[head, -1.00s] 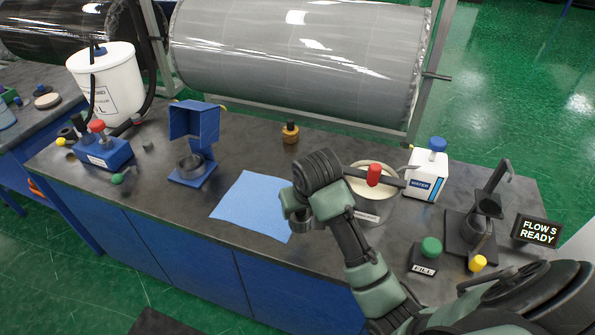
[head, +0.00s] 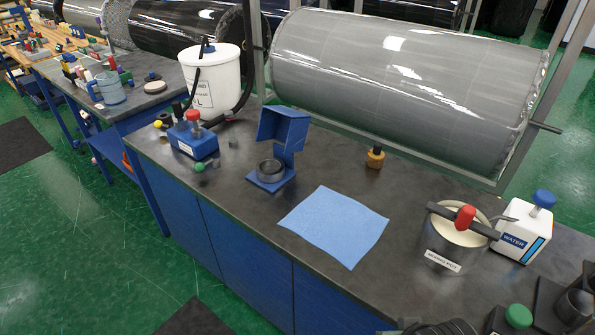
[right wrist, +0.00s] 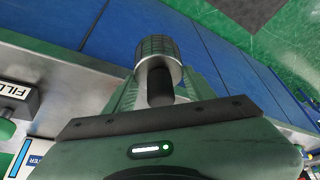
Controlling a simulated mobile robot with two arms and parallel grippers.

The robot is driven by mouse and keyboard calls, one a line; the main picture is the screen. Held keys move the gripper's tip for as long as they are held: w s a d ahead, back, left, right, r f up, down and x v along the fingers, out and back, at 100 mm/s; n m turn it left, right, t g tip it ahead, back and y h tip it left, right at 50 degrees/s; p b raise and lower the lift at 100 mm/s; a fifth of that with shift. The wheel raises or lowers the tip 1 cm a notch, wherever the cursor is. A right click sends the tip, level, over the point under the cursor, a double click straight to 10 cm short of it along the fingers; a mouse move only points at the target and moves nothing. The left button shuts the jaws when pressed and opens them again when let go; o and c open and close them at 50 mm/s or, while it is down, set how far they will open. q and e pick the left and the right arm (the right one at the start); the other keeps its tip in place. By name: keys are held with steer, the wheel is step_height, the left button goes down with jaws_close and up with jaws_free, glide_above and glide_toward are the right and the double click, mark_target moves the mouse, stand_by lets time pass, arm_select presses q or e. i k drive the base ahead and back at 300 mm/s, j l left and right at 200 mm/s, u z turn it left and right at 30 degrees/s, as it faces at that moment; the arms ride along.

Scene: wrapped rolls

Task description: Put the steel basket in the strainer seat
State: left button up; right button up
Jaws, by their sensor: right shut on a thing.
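My right gripper (right wrist: 160,96) is shut on a steel, mesh-patterned cylinder, the steel basket (right wrist: 158,48), in the right wrist view. A dark stub shows between basket and gripper. The basket is held in the air, with blue cabinet fronts behind it. My left gripper is not in view.
A blue cloth (head: 335,226) lies right of the stand. A labelled steel pot (head: 452,252) with a red-knobbed bar and a white water can (head: 524,232) stand further right. A blue valve block (head: 194,142) and white bucket (head: 212,78) are left.

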mark_target(271, 166)
steer(key=i+j+z, duration=0.2)
steer(key=j, duration=0.2)
steer(key=i+j+z, duration=0.15)
steer(key=j, duration=0.3)
steer(key=i+j+z, duration=0.2)
steer(key=j, duration=0.25)
steer(key=j+z, duration=0.2)
steer(key=j, duration=0.3)
steer(key=i+j, duration=0.1)
steer(key=j, duration=0.45)
steer(key=i+j, duration=0.1)
steer(key=j, duration=1)
steer(key=i+j, duration=0.15)
steer(key=j, duration=0.35)
